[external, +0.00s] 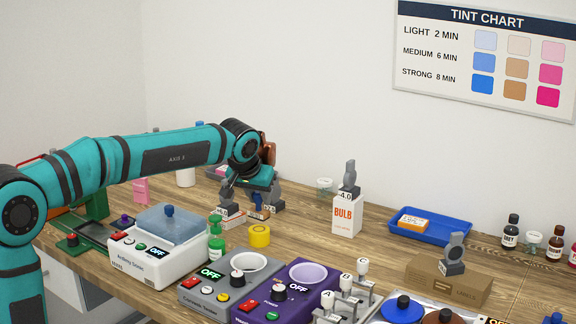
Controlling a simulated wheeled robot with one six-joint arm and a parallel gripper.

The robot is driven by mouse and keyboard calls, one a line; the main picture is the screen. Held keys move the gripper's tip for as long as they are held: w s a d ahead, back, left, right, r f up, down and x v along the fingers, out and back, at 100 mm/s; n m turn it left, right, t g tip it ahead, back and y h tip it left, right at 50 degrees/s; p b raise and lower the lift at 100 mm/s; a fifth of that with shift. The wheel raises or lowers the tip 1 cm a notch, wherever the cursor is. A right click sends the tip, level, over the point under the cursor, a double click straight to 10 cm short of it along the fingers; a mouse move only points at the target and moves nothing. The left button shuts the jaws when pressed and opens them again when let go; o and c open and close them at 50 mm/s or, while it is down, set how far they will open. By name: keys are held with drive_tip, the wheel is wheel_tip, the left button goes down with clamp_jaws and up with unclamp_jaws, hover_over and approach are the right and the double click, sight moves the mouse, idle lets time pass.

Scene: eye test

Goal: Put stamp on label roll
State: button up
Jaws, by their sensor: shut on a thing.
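My gripper (255,197) is low over the wooden table, left of centre. It is shut on a small, partly hidden thing with a bit of blue, which I take for the stamp (257,199). The fingers and nearby grey pieces hide most of its shape. I cannot tell whether it touches what is below. A short yellow roll (259,236), which looks like the label roll, stands just in front of the gripper, apart from it.
A BULB box (346,215) with a grey piece on top and a blue tray (430,228) are right. Bare table lies between roll and box.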

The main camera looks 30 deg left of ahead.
sight(256, 200)
drive_tip(key=shift+f, duration=1.6)
drive_tip(key=o, duration=1)
drive_tip(key=shift+f, duration=0.15)
drive_tip(key=shift+r, duration=0.35)
drive_tip(key=shift+v, duration=5.8)
drive_tip(key=shift+s, duration=0.1)
